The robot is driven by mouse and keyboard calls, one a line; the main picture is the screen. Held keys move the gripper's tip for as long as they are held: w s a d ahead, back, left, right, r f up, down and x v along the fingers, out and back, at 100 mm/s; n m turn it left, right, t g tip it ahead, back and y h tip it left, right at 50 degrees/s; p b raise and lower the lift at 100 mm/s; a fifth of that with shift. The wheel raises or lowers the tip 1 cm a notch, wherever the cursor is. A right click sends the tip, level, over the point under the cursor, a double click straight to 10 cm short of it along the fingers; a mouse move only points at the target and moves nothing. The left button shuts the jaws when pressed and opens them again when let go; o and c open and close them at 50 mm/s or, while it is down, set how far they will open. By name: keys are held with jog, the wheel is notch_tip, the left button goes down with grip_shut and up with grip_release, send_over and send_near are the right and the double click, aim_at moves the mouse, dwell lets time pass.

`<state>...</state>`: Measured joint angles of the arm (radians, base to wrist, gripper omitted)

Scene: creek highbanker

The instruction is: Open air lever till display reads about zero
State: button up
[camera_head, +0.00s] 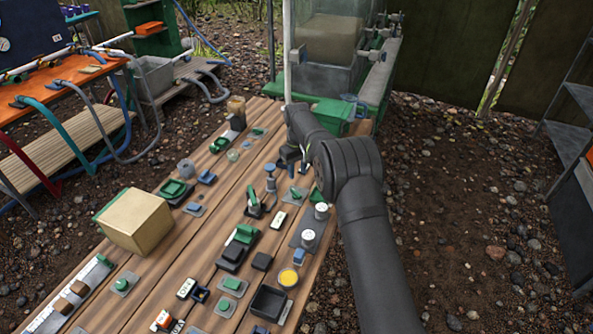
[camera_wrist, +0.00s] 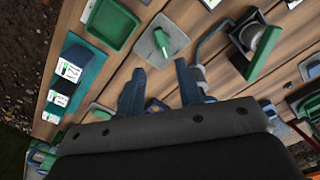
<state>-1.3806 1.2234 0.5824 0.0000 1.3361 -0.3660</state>
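My gripper (camera_wrist: 160,85) is open and empty in the wrist view, its two dark blue fingers spread apart over the bench. A green lever (camera_wrist: 165,42) on a pale grey plate lies just beyond the fingertips, not between them. I cannot tell whether it is the air lever. Small white label-like panels (camera_wrist: 70,70) with dark and green marks sit on a teal plate at left; no number is readable. In the head view my gripper (camera_head: 287,160) is beside the bench's right side, partly hidden by my arm. Small white displays (camera_head: 280,219) there are unreadable too.
The plank bench (camera_head: 205,250) is crowded with small switches and levers. A cardboard-coloured box (camera_head: 138,220) stands at its left. A black device with a green handle (camera_wrist: 260,50) is right of the fingers; a green tray (camera_wrist: 110,22) is at upper left.

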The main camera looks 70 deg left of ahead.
aim_at(296, 192)
jog(key=shift+n, duration=0.5)
jog(key=shift+s+a+f, duration=0.1)
jog(key=shift+a+f, duration=0.05)
jog(key=shift+f, duration=2.3)
jog(key=shift+s+a+f, duration=0.1)
jog(key=shift+f, duration=2.35)
jog(key=c, duration=0.5)
jog(key=m, duration=0.6)
